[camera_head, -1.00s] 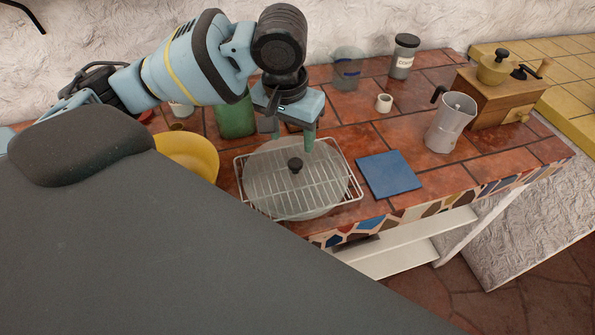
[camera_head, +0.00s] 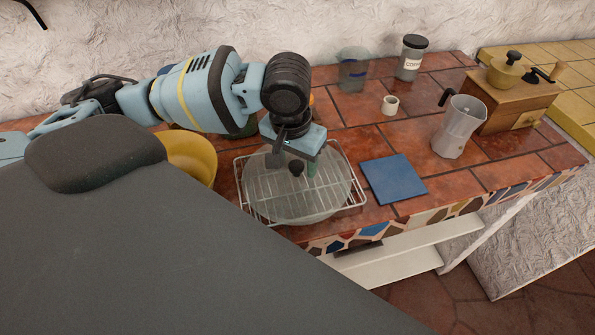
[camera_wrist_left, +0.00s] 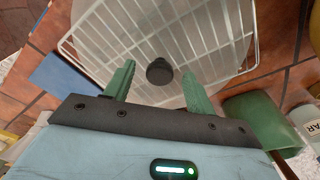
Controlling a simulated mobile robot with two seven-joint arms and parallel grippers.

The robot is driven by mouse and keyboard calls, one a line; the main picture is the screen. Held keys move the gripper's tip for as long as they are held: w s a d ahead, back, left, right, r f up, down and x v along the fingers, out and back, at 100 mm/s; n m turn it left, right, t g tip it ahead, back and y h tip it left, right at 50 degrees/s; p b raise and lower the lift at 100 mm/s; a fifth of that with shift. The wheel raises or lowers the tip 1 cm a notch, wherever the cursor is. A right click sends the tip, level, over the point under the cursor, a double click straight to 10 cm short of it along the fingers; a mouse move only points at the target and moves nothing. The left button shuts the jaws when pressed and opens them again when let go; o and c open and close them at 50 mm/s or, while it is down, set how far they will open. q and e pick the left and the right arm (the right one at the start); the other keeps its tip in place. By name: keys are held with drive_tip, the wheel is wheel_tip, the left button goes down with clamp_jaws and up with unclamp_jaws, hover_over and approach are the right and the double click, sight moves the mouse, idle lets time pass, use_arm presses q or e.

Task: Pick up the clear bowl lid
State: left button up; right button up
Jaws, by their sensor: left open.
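The clear bowl lid (camera_head: 285,203) is a round see-through disc with a black knob (camera_head: 297,168). It lies at a wire rack (camera_head: 244,207) on the tiled counter; I cannot tell exactly how it rests there. My left gripper (camera_head: 292,162) points down over the lid, close to the knob. In the left wrist view the gripper (camera_wrist_left: 159,74) is open, with a green finger on each side of the knob (camera_wrist_left: 159,71). Nothing is held between the fingers. The lid (camera_wrist_left: 205,30) also shows there behind the rack wires. My right gripper is not seen.
A yellow bowl (camera_head: 192,155) stands left of the rack and a blue tile (camera_head: 393,179) lies right of it. A green container (camera_wrist_left: 262,118) is near the gripper. A moka pot (camera_head: 458,128), a small cup (camera_head: 390,105) and a coffee jar (camera_head: 411,57) stand farther right.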

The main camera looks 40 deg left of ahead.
sight(296, 165)
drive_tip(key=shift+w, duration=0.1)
use_arm(q)
clamp_jaws()
drive_tip(key=shift+r, duration=0.1)
